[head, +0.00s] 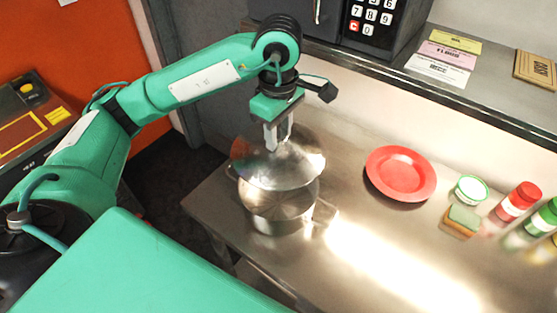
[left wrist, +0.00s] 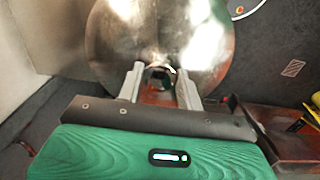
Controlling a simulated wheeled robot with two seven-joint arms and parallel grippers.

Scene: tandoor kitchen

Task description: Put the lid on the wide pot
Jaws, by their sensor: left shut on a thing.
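A shiny metal lid (head: 297,166) hangs tilted just above the wide pot (head: 277,220) in the head view. My left gripper (head: 277,138) is shut on the lid's knob and holds the lid from above. The wide pot is a steel pot standing on the metal counter; the lid covers part of its opening from view. In the left wrist view the lid (left wrist: 160,30) fills the upper middle, with its dark knob between the fingers of the left gripper (left wrist: 160,82). Whether the lid's edge touches the pot's rim I cannot tell. My right gripper is not in view.
A red plate (head: 400,174) lies right of the pot on the steel counter (head: 375,245). A raised shelf (head: 400,80) runs behind.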

